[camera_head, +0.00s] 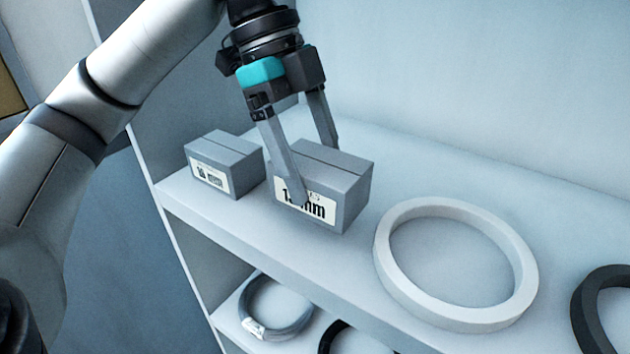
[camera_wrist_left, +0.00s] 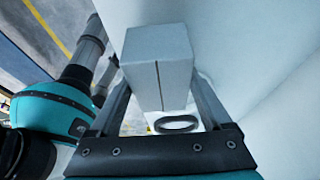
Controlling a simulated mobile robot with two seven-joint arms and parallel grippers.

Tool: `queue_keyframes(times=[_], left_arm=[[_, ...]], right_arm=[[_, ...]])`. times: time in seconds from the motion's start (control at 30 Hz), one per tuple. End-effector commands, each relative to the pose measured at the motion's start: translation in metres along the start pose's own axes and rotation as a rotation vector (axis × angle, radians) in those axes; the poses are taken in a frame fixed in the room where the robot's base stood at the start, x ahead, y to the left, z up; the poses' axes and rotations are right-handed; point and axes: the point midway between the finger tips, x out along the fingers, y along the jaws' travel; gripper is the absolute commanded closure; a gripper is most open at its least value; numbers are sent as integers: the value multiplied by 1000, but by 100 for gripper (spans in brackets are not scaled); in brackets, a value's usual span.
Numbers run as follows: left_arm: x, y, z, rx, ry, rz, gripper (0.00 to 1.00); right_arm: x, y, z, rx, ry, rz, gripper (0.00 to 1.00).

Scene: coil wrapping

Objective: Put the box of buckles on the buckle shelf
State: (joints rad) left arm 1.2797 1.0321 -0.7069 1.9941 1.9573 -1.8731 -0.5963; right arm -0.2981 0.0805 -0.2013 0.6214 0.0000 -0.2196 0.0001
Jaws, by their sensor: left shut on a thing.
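A grey cardboard box (camera_head: 352,195) with a white label ending in "mm" is at the upper shelf (camera_head: 360,255) in the head view. My left gripper (camera_head: 316,176) comes down over it from above and is shut on it, one finger across the labelled front and the other behind. The box looks upright and level; I cannot tell if its base touches the shelf. In the left wrist view the same box (camera_wrist_left: 160,72) sits between the two fingers (camera_wrist_left: 158,98). My right gripper is not in view.
A smaller grey labelled box (camera_head: 232,160) stands just left of the held box. A large white ring (camera_head: 388,270) lies to the right, then a dark ring (camera_head: 583,305). A grey coil (camera_head: 300,322) lies on the lower shelf. A wall closes the back.

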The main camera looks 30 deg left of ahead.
Motion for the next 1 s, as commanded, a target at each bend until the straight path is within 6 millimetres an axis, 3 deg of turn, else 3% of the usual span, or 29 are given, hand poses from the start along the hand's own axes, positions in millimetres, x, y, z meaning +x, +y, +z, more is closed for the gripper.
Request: queue_keyframes(times=[0.2, 0.67, 0.7, 0.83, 1.0], left_arm=[[28, 0, 12, -1, -1, 2, 100], [35, -3, 14, 0, 1, -1, 100], [35, -3, 14, 0, 0, 1, 13], [35, -3, 14, 0, 0, 1, 0], [35, -3, 14, 0, 0, 1, 0]], right_arm=[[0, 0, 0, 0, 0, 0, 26], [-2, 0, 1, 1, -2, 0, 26], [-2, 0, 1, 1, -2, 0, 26], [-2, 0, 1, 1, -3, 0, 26], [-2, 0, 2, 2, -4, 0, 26]])
